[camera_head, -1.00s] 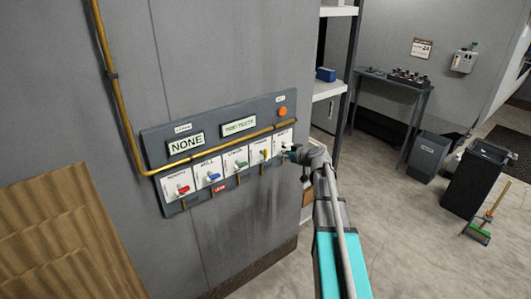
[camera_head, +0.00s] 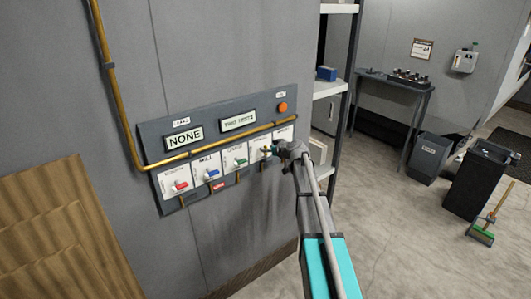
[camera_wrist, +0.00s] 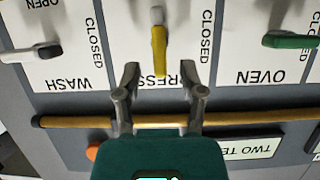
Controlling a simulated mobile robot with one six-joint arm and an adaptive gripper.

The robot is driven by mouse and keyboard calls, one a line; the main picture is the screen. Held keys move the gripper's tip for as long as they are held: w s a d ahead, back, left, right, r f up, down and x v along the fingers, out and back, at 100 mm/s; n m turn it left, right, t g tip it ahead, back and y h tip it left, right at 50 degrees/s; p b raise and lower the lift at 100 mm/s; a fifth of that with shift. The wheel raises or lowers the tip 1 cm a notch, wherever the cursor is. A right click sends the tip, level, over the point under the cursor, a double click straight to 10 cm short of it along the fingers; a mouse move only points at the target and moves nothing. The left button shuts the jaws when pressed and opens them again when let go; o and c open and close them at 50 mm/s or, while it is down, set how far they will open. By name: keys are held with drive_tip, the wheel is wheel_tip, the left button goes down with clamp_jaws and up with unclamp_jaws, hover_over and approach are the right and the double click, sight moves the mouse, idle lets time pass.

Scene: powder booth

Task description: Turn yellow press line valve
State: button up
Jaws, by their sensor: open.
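The yellow valve handle (camera_wrist: 159,50) stands on a white plate lettered PRESS, upside down in the wrist view. It runs lengthwise from its pivot towards my gripper (camera_wrist: 160,74), across the direction of its neighbours' handles. My gripper is open, with one finger either side of the handle's near end and a visible gap to each. I cannot tell the fingers' depth.
A green handle (camera_wrist: 292,41) marked OVEN and a dark and white handle (camera_wrist: 35,52) marked WASH flank the yellow one. A brass pipe (camera_wrist: 250,117) crosses under my fingers in the wrist view. Red (camera_head: 180,186) and blue (camera_head: 212,174) handles are further left. A shelf (camera_head: 330,88) stands right.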

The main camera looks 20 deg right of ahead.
drive_tip(key=shift+x, duration=1.2)
clamp_jaws()
